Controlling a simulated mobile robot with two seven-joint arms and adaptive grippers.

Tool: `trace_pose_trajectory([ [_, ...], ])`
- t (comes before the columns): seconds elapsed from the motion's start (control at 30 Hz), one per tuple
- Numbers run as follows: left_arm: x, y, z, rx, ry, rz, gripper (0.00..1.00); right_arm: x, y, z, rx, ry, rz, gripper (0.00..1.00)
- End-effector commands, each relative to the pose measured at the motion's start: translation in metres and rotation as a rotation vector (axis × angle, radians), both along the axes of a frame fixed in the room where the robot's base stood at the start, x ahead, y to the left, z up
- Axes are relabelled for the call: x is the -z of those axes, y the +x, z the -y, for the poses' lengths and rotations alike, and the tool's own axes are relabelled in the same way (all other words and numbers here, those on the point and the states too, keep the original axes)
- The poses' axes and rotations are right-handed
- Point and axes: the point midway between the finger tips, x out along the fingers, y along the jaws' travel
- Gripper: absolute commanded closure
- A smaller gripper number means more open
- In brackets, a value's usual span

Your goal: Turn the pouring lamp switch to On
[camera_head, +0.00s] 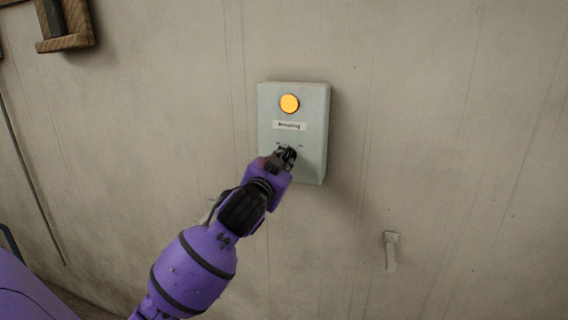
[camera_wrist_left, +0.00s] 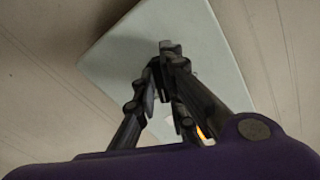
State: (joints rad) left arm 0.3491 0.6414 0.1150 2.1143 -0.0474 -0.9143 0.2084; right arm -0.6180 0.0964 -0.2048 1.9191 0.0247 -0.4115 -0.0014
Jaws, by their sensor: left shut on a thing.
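A pale grey-green switch box (camera_head: 312,167) is fixed to the wall in the head view. A yellow-orange lamp (camera_head: 289,103) glows near its top, and a small white label (camera_head: 289,126) with dark lettering sits below the lamp. My left gripper (camera_head: 288,153) is at the box below the label, shut on the switch, which the fingers hide. In the left wrist view the gripper's dark fingers (camera_wrist_left: 166,75) reach to the face of the box (camera_wrist_left: 140,40). A bit of the orange lamp (camera_wrist_left: 202,133) shows behind a finger. My right gripper is not in view.
A wooden bracket (camera_head: 66,42) hangs on the wall at the upper left. A small pale fitting (camera_head: 391,250) sticks out of the wall at the lower right. The wall around the box is otherwise bare.

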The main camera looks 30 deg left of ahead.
Motion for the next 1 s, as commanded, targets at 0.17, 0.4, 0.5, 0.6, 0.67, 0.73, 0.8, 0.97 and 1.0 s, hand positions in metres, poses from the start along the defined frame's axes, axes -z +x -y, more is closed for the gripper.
trace_pose_trajectory([
  [0.17, -0.0008, -0.0004, -0.0011, 0.000, 0.144, -0.033, 1.00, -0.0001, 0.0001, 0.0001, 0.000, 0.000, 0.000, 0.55],
  [0.4, -0.0013, -0.0005, -0.0016, 0.000, 0.284, -0.067, 1.00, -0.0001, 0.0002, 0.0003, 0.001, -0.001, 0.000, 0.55],
  [0.5, -0.0014, -0.0005, -0.0017, 0.001, 0.321, -0.076, 1.00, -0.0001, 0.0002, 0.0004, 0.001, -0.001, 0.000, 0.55],
  [0.6, -0.0015, -0.0005, -0.0018, 0.001, 0.348, -0.083, 1.00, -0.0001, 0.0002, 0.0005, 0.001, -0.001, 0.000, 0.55],
  [0.67, -0.0015, -0.0005, -0.0018, 0.001, 0.359, -0.085, 1.00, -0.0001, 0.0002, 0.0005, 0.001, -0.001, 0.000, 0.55],
  [0.73, -0.0016, -0.0005, -0.0017, 0.001, 0.368, -0.087, 1.00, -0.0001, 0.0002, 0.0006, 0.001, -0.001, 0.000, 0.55],
  [0.8, -0.0016, -0.0005, -0.0017, 0.001, 0.374, -0.089, 1.00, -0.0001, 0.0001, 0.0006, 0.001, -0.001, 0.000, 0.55],
  [0.97, -0.0015, -0.0005, -0.0018, 0.001, 0.377, -0.090, 1.00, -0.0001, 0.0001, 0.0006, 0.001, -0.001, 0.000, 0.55],
  [1.0, -0.0015, -0.0005, -0.0018, 0.001, 0.377, -0.090, 1.00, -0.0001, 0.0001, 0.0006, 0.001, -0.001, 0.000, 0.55],
])
